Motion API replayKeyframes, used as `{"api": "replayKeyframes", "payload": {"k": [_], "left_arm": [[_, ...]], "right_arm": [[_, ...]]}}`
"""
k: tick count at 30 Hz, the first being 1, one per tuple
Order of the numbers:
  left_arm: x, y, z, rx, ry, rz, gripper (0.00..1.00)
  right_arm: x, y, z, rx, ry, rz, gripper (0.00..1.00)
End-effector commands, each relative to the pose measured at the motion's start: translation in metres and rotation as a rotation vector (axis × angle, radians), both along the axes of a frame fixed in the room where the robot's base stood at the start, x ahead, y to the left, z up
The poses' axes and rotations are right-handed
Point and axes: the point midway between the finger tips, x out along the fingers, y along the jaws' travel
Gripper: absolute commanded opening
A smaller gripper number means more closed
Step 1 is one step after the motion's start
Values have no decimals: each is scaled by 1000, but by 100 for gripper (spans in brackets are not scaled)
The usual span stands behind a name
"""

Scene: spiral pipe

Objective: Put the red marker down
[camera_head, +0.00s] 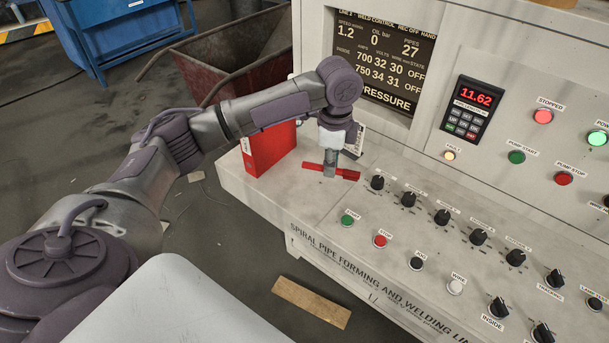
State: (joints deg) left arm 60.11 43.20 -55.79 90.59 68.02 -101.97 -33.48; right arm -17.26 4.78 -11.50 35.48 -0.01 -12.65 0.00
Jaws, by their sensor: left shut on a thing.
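The red marker (347,174) is a slim red bar lying crosswise in the fingers of my left gripper (330,169). The gripper points down and is shut around the marker's middle, with an end sticking out on each side. The marker is roughly level, over the left part of the light grey console top (290,196). It is close to the surface, but I cannot tell whether it touches. My right gripper is not in view.
A red binder (268,150) stands on the console's left end, beside my left gripper. Knobs and buttons, such as the black knob (377,183) and green button (347,220), cover the sloping panel to the right. A display (385,55) is behind.

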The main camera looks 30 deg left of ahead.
Motion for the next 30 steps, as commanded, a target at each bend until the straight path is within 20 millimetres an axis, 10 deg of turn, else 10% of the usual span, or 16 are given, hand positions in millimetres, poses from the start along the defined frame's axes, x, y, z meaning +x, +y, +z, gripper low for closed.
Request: {"api": "replayKeyframes", "payload": {"k": [9, 30], "left_arm": [[-22, 51, -32, 1, 0, 1, 0], [-24, 55, -76, 0, -1, 0, 0]], "right_arm": [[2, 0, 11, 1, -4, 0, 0], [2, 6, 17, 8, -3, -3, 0]]}}
